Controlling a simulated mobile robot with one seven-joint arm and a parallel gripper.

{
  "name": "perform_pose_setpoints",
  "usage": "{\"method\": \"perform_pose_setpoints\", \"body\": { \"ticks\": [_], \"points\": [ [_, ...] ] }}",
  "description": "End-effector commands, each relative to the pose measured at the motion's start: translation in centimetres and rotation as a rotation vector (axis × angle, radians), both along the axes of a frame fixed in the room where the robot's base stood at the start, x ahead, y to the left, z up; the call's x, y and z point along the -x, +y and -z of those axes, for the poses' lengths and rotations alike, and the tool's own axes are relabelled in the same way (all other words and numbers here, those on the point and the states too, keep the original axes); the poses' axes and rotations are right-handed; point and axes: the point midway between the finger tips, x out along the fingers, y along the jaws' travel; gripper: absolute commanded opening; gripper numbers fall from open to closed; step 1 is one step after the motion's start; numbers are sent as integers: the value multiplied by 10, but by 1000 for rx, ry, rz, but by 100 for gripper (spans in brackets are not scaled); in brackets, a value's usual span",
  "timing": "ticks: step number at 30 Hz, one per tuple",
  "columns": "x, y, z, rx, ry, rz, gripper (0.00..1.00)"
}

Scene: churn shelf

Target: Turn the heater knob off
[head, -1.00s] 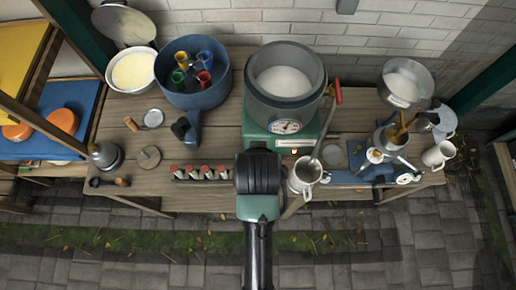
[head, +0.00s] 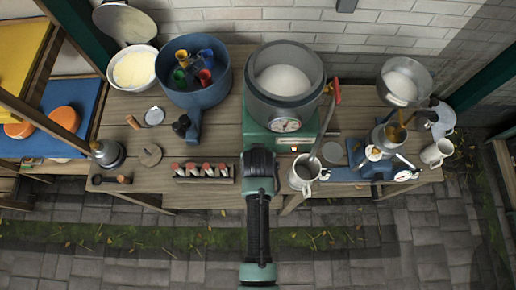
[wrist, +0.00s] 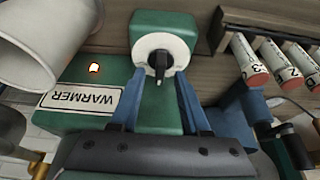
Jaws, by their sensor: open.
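The heater knob (wrist: 160,62) is a black pointer on a round white dial on the green warmer (wrist: 158,28). A lit indicator (wrist: 95,67) and an upside-down "WARMER" label (wrist: 85,99) show beside it in the wrist view. My gripper (wrist: 160,76) is open, with its blue fingers on either side of the knob's near end. I cannot tell whether they touch it. In the head view the warmer (head: 254,128) stands under a large grey pot (head: 287,105), and my arm hides the knob and the fingertips.
A rack (head: 203,180) of several red-tipped tubes sits left of my arm. A white mug (head: 302,177) stands close on the right. A blue pan (head: 195,92) with coloured cups lies behind left. A metal press (head: 385,145) stands at the right.

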Motion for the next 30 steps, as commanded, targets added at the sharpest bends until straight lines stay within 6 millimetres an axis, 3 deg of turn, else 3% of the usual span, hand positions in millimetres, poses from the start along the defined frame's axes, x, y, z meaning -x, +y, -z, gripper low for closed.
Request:
{"method": "perform_pose_setpoints", "body": {
  "ticks": [14, 22, 30],
  "points": [
    [-4, 0, 9, 0, -1, 0, 46],
    [-4, 0, 9, 0, 0, 0, 0],
    [-4, 0, 9, 0, 0, 0, 0]
  ]
}}
